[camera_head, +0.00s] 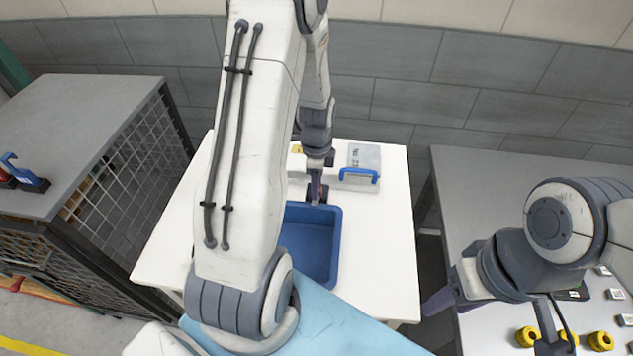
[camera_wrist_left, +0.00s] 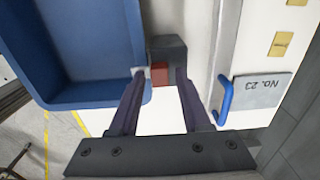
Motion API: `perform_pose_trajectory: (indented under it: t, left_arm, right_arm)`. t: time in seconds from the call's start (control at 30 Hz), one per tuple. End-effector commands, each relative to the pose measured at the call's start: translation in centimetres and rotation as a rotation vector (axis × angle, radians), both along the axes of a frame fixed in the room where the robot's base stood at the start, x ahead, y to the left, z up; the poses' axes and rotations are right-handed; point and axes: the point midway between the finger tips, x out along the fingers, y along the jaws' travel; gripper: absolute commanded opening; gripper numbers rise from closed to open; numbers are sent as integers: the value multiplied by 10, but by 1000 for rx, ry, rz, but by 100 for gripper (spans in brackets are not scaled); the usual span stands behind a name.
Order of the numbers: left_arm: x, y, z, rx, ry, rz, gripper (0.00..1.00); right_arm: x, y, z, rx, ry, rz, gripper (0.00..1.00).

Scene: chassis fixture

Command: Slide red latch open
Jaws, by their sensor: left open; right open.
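A small red latch (camera_wrist_left: 162,74) shows in the left wrist view, set against a dark grey block (camera_wrist_left: 168,48). In the head view I cannot make out the latch near my left gripper. My left gripper (camera_head: 317,196) is open; in the left wrist view its two fingertips (camera_wrist_left: 160,78) stand on either side of the red part. I cannot tell whether either finger touches it. My right gripper (camera_head: 438,302) is open at the right, away from the white table (camera_head: 385,245), and mostly hidden by its own arm.
A blue bin (camera_head: 325,283) stands on the white table close to my left gripper. A grey plate marked No. 23 (camera_head: 365,157) and a blue handle (camera_head: 359,174) are behind. A mesh cage (camera_head: 150,155) is at left; several yellow parts (camera_head: 600,341) lie on the grey table (camera_head: 500,180).

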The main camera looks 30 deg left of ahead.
Motion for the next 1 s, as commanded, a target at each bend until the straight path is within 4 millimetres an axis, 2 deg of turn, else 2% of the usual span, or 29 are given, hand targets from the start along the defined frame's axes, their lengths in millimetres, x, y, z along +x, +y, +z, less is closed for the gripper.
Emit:
perform_pose_trajectory:
  t: [0.03,0.13,0.17,1.0]
  left_arm:
    - [0,0,0,0,0,0,40]
    - [0,0,0,0,0,0,2]
    - [0,0,0,0,0,0,0]
    - [13,6,1,1,-2,0,0]
  right_arm:
    - [0,0,0,0,0,0,50]
    - [0,0,0,0,0,0,50]
    - [0,0,0,0,0,0,50]
    - [0,0,3,0,0,0,50]
